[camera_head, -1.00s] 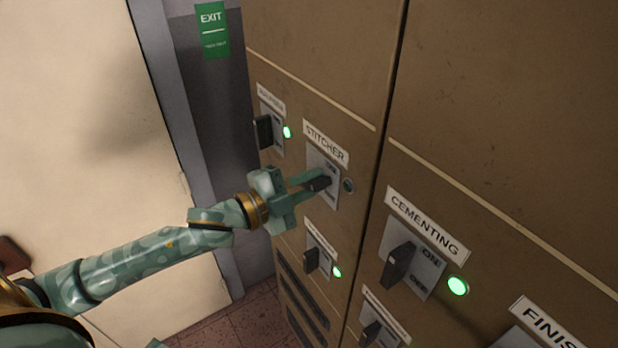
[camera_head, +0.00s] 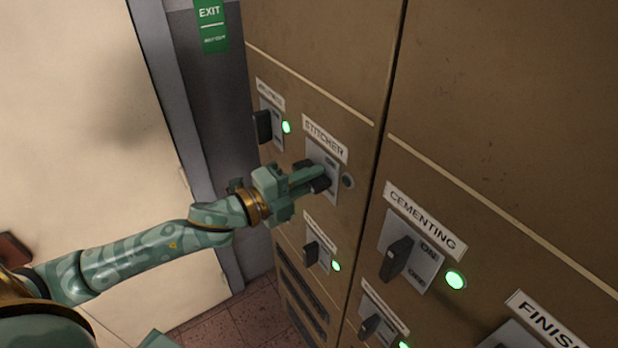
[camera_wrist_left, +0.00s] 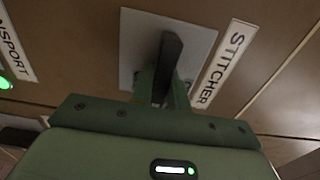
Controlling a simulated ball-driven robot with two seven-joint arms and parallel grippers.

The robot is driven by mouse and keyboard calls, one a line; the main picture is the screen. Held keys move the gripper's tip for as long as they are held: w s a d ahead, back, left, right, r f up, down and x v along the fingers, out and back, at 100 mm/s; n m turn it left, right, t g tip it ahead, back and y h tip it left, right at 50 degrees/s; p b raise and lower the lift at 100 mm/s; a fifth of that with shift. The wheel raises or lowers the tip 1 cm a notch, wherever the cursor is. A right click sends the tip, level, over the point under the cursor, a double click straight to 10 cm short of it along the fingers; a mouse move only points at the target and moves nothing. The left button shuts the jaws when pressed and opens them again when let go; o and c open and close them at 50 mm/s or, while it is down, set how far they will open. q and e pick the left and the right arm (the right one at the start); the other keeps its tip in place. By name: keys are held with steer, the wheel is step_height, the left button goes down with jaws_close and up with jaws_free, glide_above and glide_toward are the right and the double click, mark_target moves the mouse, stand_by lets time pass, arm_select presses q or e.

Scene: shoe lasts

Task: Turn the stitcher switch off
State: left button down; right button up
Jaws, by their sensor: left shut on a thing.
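The stitcher switch is a dark lever handle (camera_head: 321,187) on a grey plate (camera_head: 331,168) under the label STITCHER (camera_head: 325,138). The round lamp (camera_head: 348,181) beside it is dark. My left gripper (camera_head: 318,180) is shut on the handle, and its fingers hide part of it. In the left wrist view the handle (camera_wrist_left: 170,58) stands out from the grey plate (camera_wrist_left: 200,42) between the fingers (camera_wrist_left: 162,90). The plate's markings are mostly covered, so the handle's exact setting is unclear.
Other switches with lit green lamps surround it: one at upper left (camera_head: 263,127), one below (camera_head: 311,253), and the cementing switch (camera_head: 397,260) at right.

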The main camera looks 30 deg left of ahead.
arm_select(q)
steer(key=shift+f, duration=0.1)
steer(key=c, duration=1.4)
jaws_free()
steer(key=shift+o, duration=0.2)
steer(key=shift+s, duration=0.1)
steer(key=shift+s+a, duration=0.2)
steer(key=shift+s, duration=0.05)
steer(key=b+v, duration=0.3)
steer(key=v, duration=1.2)
steer(key=shift+s+a, duration=0.15)
steer(key=shift+s, duration=0.05)
